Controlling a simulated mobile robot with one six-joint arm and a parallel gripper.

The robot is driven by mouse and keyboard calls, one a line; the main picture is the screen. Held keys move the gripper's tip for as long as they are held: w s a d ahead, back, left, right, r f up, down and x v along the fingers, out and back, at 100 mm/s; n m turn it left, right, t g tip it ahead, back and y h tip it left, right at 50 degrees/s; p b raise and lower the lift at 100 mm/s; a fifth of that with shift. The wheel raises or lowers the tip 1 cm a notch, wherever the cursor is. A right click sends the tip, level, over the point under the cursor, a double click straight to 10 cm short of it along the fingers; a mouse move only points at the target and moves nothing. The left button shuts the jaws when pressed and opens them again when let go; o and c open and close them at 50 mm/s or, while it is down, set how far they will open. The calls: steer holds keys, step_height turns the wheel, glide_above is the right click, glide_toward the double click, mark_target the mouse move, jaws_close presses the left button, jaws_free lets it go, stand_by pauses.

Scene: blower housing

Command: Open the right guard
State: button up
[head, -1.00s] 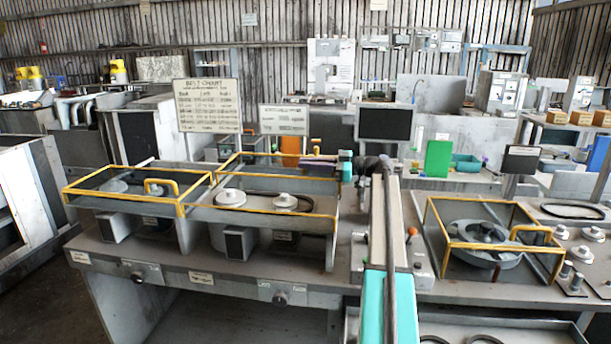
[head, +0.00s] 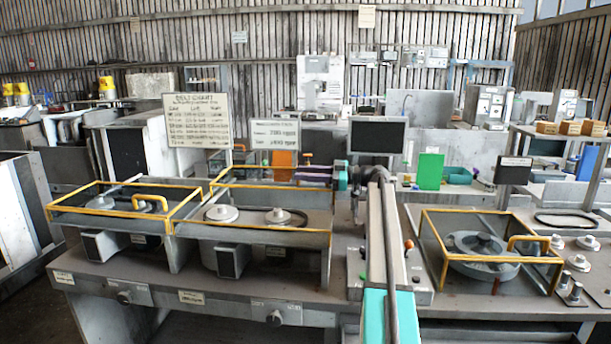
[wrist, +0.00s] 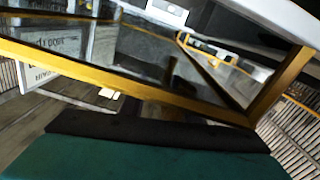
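Yellow-framed clear guards lie over the long grey bench. The left one (head: 108,207) is flat, with a yellow handle. Another guard (head: 490,287), with a handle, lies over a large grey pulley at the far right. My gripper (head: 312,175) is small and dark above the back of the middle guard; its fingertips are unclear. In the wrist view a yellow frame bar (wrist: 120,83) crosses close in front of my gripper. Contact cannot be told.
A belt chart sign (head: 197,120) and a smaller sign (head: 275,134) stand behind the guards. A dark monitor (head: 378,137) stands behind my arm. A control box (head: 418,288) lies beside my arm. Loose pulleys (head: 577,263) stand at the far right.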

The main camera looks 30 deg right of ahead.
steer(key=shift+a, duration=0.3)
steer(key=shift+s+d+f, duration=0.1)
steer(key=shift+d, duration=0.05)
steer(key=v, duration=0.9)
steer(key=shift+d+r, duration=0.2)
steer(key=shift+r, duration=0.05)
steer(key=shift+p+v, duration=2)
steer(key=shift+p, duration=0.15)
steer(key=shift+s+f, duration=0.1)
steer(key=shift+f, duration=0.05)
steer(key=shift+s, duration=0.1)
